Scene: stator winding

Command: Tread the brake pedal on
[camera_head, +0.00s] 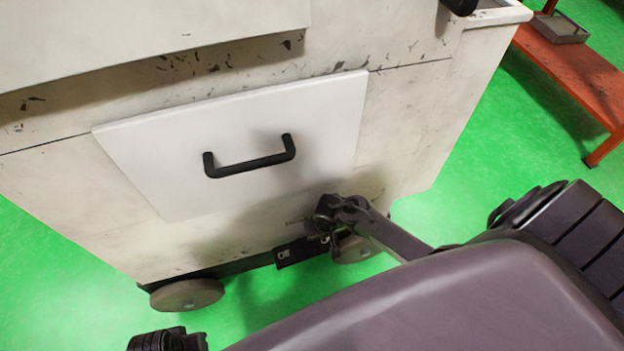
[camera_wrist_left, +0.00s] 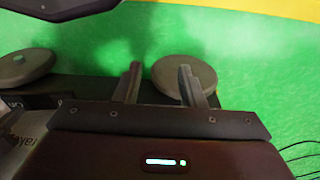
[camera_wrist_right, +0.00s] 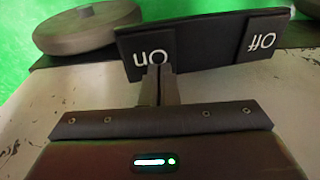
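The brake pedal is a dark bar low on the pale cabinet, with an "Off" pad (camera_head: 287,252) and an "On" pad mostly hidden by my right gripper (camera_head: 328,214) in the head view. In the right wrist view, the "On" pad (camera_wrist_right: 146,58) and the "Off" pad (camera_wrist_right: 262,42) show upside down. There my right gripper (camera_wrist_right: 159,72) has its fingers together, empty, with the tips at the edge of the "On" pad; I cannot tell whether they touch. My left gripper (camera_wrist_left: 160,72) is open and empty, with a round wheel (camera_wrist_left: 202,70) beyond its right finger.
The cabinet (camera_head: 420,110) has a white panel (camera_head: 330,110) with a black handle (camera_head: 250,165). Wheels (camera_head: 187,294) stand under its base. An orange bench (camera_head: 580,70) is at the upper right. Green floor (camera_head: 60,290) is clear at the lower left.

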